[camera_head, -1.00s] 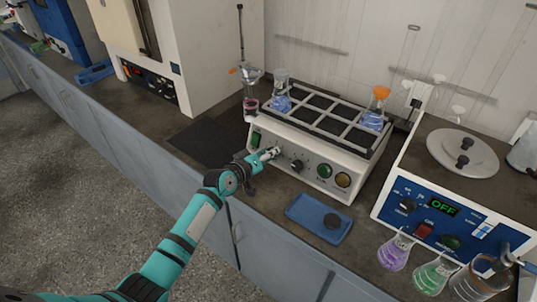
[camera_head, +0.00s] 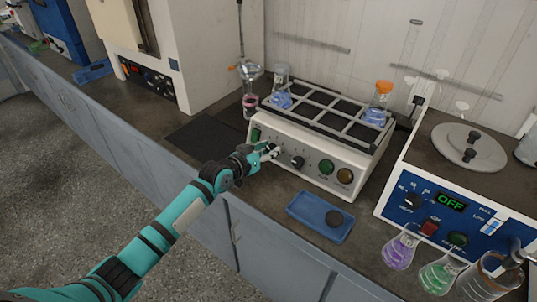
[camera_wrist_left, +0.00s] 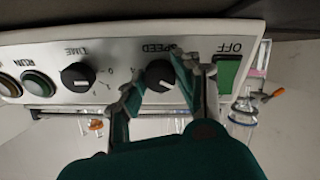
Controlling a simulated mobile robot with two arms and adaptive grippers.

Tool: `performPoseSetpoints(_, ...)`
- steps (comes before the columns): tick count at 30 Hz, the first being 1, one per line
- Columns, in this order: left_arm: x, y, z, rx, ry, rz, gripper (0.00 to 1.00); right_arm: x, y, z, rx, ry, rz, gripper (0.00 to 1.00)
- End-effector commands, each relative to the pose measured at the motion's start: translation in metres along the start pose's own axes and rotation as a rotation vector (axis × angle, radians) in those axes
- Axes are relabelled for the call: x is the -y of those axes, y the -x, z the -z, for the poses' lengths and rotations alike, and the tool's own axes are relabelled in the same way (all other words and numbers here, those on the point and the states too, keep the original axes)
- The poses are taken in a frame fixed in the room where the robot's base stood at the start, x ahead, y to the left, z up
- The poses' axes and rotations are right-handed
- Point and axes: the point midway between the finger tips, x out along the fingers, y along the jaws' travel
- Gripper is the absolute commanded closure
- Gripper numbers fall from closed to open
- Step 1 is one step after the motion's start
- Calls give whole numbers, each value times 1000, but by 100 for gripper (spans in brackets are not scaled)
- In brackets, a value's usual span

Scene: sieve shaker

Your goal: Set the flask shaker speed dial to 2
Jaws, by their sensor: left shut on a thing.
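The flask shaker (camera_head: 318,165) stands on the bench with a white front panel. Its black SPEED dial (camera_wrist_left: 160,76) shows between the two fingers of my left gripper (camera_wrist_left: 156,66) in the left wrist view. My left gripper (camera_head: 270,151) is shut on this dial at the left part of the panel in the head view, where its fingers hide most of the dial. I cannot read which number the dial points to. The TIME dial (camera_wrist_left: 77,77) is beside it, clear of the fingers. My right gripper is not in view.
A green OFF switch (camera_wrist_left: 228,72) is close beside one finger. Flasks (camera_head: 380,105) stand in the rack on top of the shaker. A blue tray (camera_head: 305,208) with a dark round piece lies in front. A water bath (camera_head: 440,215) stands at the right.

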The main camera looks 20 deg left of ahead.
Motion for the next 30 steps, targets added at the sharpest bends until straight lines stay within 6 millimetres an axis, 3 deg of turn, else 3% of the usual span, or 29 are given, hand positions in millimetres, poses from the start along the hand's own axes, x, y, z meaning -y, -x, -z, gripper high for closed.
performPoseSetpoints(13, 3, 0, 0, 17, -428, -22, 100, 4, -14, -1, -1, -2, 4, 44)
performPoseSetpoints(30, 1, 0, 2, 33, -900, -52, 100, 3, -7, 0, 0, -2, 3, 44)
